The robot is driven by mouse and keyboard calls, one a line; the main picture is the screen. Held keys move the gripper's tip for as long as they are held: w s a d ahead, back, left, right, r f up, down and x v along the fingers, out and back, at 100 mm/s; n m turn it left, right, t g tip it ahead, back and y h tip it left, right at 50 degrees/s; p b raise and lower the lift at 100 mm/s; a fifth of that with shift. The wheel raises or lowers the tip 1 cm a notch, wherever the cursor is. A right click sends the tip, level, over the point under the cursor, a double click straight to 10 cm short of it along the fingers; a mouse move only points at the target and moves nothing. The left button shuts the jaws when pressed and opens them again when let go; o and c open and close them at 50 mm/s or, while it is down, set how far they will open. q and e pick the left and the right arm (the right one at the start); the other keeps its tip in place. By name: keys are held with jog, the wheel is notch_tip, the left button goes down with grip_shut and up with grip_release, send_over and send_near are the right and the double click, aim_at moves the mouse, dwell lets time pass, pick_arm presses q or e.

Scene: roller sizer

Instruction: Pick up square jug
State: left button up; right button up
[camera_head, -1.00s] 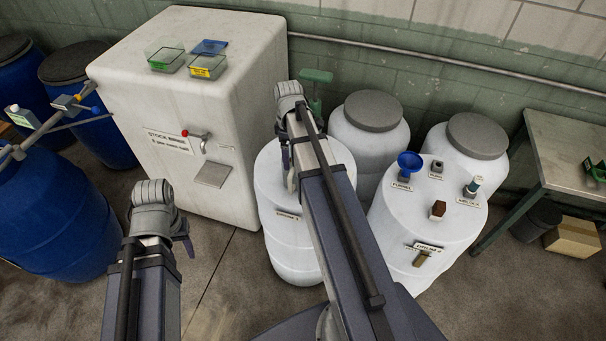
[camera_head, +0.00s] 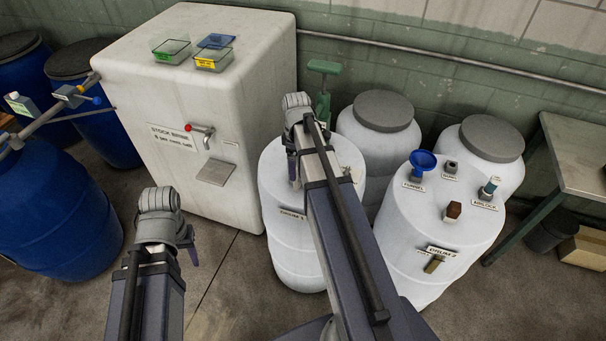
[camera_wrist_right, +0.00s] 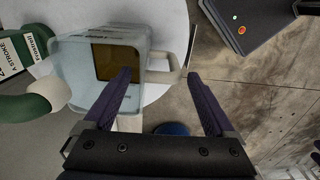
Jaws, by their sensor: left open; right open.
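The square jug (camera_wrist_right: 72,72) shows in the right wrist view as a pale, see-through square vessel with an amber content and a beige handle (camera_wrist_right: 168,72). It stands on a white round surface. My right gripper (camera_wrist_right: 160,76) is open; one finger overlaps the jug and the handle appears between the fingertips. I cannot tell the depth between them. In the head view my right gripper (camera_head: 293,168) is over drum 1 (camera_head: 285,245), and my arm hides most of the jug there. My left gripper (camera_head: 190,250) is open and empty, in front of the white cabinet.
A green pump (camera_head: 323,85) stands behind the right gripper; a green-and-white part (camera_wrist_right: 30,105) lies left of the jug. Drum 2 (camera_head: 405,245) carries a blue funnel (camera_head: 421,162) and small fittings. The white cabinet (camera_head: 165,100) holds trays. Blue drums (camera_head: 60,220) stand left.

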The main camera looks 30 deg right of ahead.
jog(key=shift+c, duration=0.2)
grip_shut()
dwell(0.6)
